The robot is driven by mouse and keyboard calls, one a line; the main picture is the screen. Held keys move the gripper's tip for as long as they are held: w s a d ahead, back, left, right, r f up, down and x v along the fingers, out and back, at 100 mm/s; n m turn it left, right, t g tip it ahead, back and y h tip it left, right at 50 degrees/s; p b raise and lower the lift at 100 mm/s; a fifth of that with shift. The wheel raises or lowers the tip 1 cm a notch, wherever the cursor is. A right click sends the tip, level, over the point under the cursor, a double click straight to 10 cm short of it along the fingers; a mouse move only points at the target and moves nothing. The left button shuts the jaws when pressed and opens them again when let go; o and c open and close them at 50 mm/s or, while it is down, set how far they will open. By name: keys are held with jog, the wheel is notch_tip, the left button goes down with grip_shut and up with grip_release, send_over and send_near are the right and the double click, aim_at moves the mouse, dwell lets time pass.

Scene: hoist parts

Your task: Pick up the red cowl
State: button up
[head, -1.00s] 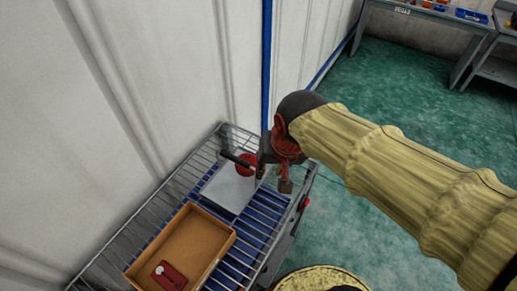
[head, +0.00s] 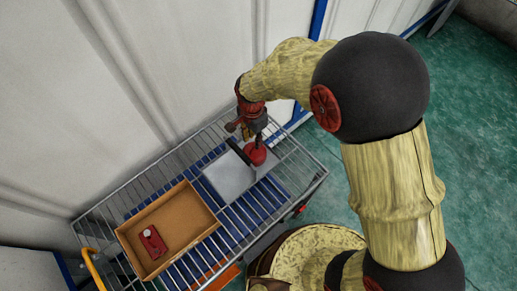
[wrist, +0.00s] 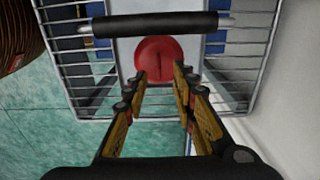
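The red cowl (head: 255,155) is a small round red part on a light grey plate (head: 228,180) on the wire-sided cart. In the wrist view the cowl (wrist: 158,58) shows as a red disc just beyond my fingertips, with a dark mark near its middle. My gripper (head: 252,136) is over the cowl, pointing down, and partly covers it in the head view. In the wrist view my gripper (wrist: 159,76) is open, with its two fingers apart and nothing held between them. I cannot tell whether a fingertip touches the cowl.
A dark rod (wrist: 148,25) crosses close beside the cowl; it also shows in the head view (head: 239,153). A wooden tray (head: 203,205) holds a red part with a pale knob (head: 152,240). Wire sides surround the cart, and a white wall stands behind.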

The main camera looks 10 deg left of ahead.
aim_at(254, 151)
notch_tip(254, 151, down, 6)
jog(key=shift+d+f, duration=0.1)
dwell(0.4)
jog(key=shift+c, duration=1.1)
jog(key=c, duration=0.4)
grip_shut()
